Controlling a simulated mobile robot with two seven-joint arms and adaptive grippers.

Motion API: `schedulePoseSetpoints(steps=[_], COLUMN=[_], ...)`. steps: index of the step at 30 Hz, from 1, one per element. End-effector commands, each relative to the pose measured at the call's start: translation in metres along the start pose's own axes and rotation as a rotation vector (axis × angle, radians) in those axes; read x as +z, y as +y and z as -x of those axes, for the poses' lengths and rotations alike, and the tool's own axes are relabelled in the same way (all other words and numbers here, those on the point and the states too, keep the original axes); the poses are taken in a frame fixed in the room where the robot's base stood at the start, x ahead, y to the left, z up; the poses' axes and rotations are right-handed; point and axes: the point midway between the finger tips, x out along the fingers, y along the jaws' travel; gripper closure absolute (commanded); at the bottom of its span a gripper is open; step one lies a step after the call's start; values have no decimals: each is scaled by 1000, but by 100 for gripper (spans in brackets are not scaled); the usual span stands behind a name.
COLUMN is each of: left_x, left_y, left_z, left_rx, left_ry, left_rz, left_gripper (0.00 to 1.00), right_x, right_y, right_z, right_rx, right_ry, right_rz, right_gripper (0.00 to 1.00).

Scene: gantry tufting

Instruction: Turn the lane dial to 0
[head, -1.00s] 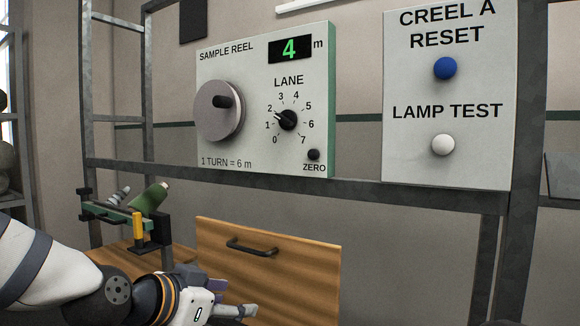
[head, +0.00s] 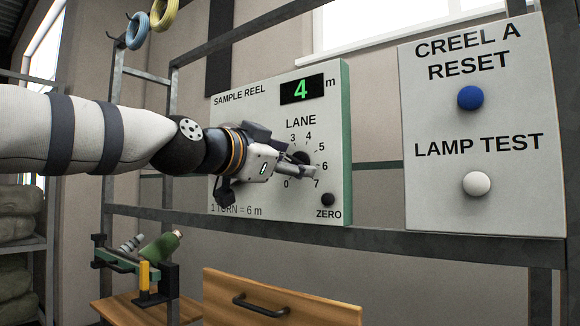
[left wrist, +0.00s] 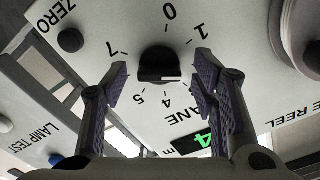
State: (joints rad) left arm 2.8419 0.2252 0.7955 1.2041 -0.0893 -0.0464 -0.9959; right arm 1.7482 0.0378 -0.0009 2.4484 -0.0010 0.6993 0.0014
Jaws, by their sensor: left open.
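The lane dial (left wrist: 158,62) is a small black knob with a white pointer mark, on the pale sample reel panel (head: 232,112). In the left wrist view it sits between my fingertips, with numbers 0, 1, 4, 5 and 7 around it. Numbers 2, 3 and 6 are not clear there. The white mark points away from 0, on the side of the low numbers; the exact number is hidden. My left gripper (left wrist: 160,72) is open, one finger on each side of the dial, with gaps showing. In the head view the left gripper (head: 304,166) covers most of the dial.
The black ZERO button (head: 328,200) is just below right of the dial. The display (head: 302,89) reads 4 m. A panel at right holds a blue button (head: 471,98) and a white button (head: 477,184). A metal rail (head: 400,240) runs below the panels.

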Motion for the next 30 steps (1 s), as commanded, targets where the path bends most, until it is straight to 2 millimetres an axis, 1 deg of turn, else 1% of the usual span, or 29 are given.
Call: schedulePoseSetpoints(steps=[8,11,12,14,15,23,30], left_x=[0,0,0,0,0,-1,-4], left_y=[0,0,0,0,0,0,-1], left_z=[-3,-3,-3,-3,-3,-2,-1], left_rx=[0,0,0,0,0,0,0], left_ry=[0,0,0,0,0,0,2], left_rz=[0,0,0,0,0,18,130], left_gripper=[47,67,76,90,95,95,95], right_x=[0,0,0,0,0,-1,-7], right_y=[0,0,0,0,0,0,0], right_z=[0,0,0,0,0,3,14], right_rx=[0,0,0,0,0,0,-2], right_ry=[1,1,1,1,1,7,39], right_rz=[0,0,0,0,0,0,0], right_gripper=[59,59,59,59,59,59,59])
